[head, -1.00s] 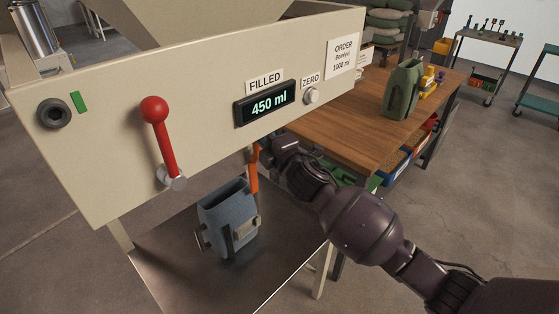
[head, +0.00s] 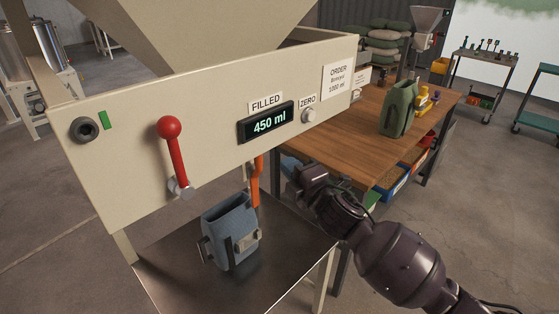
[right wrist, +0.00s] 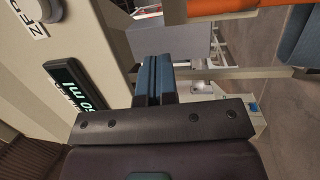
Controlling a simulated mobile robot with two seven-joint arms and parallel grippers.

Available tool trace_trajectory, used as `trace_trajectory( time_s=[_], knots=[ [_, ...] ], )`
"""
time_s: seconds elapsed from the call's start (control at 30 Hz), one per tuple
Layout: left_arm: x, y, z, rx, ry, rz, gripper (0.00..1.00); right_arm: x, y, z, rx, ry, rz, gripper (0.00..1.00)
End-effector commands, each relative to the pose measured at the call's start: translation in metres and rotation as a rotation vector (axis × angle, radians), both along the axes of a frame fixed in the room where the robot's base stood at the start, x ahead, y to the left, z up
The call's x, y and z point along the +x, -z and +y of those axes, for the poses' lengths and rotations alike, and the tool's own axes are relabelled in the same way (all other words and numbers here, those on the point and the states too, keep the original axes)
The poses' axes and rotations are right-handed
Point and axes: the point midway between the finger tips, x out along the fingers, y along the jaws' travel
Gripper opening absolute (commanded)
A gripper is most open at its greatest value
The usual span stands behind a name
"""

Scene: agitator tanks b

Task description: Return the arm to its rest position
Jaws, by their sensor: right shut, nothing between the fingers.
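My right arm reaches in from the lower right of the head view. Its gripper (head: 288,163) is just right of the orange lever (head: 257,182) under the dispenser panel, with a small gap between them. In the right wrist view the two blue-grey fingers (right wrist: 152,80) are together with nothing between them. The orange lever also shows at the top of that view (right wrist: 230,9). A blue-grey container (head: 231,232) stands upright on the metal shelf under the panel. My left gripper is not in view.
The cream panel (head: 215,150) carries a red-knobbed lever (head: 174,155) and a display (head: 266,122) reading 450 ml. A wooden table (head: 345,130) behind the gripper holds a green container (head: 398,108). Floor at the right is open.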

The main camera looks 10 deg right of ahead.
Motion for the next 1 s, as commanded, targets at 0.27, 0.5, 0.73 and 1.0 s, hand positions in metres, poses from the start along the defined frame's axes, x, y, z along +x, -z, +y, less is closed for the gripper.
trace_trajectory(
  time_s=[0.27, 0.5, 0.73, 1.0],
  knots=[
    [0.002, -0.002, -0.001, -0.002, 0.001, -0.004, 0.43, -0.028, -0.006, -0.012, 0.000, 0.000, 0.000, 0.00],
    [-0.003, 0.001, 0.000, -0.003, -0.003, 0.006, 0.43, -0.032, -0.006, -0.013, 0.086, -0.015, 0.040, 0.00],
    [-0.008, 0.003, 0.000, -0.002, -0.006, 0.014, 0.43, -0.031, 0.001, -0.022, 0.410, -0.036, 0.200, 0.00],
    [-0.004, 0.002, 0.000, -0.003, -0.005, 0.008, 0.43, -0.056, 0.063, -0.049, 0.761, 0.043, 0.414, 0.00]
  ],
)
